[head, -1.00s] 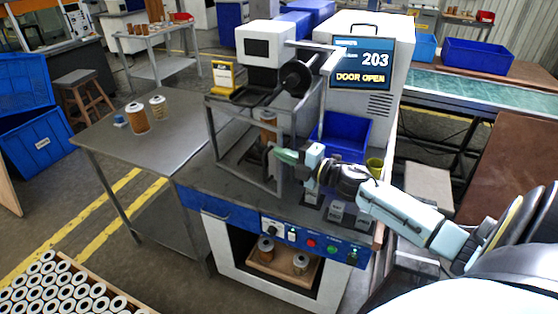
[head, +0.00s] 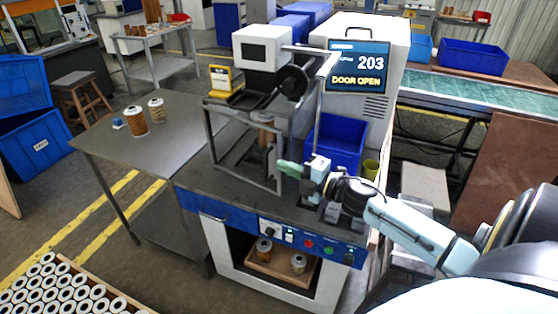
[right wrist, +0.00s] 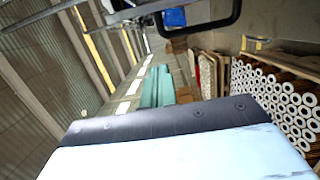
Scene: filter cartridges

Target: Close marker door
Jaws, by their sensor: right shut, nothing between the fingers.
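The marker (head: 263,48) stands on the workbench, and its screen (head: 358,67) reads "DOOR OPEN". Its grey-framed door (head: 281,150) is at the front, above the bench top. A filter cartridge (head: 265,131) shows inside, partly behind the frame. My right gripper (head: 283,167) is shut and empty, its green fingertips pointing left close to the right side of the door frame. I cannot tell whether they touch it. In the right wrist view, a pale body with a dark edge fills the lower part, and the door is not clearly visible. My left gripper is not in view.
A side table (head: 180,125) holds two cartridges. A crate of cartridges (head: 62,287) is at lower left; it also shows in the right wrist view (right wrist: 275,95).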

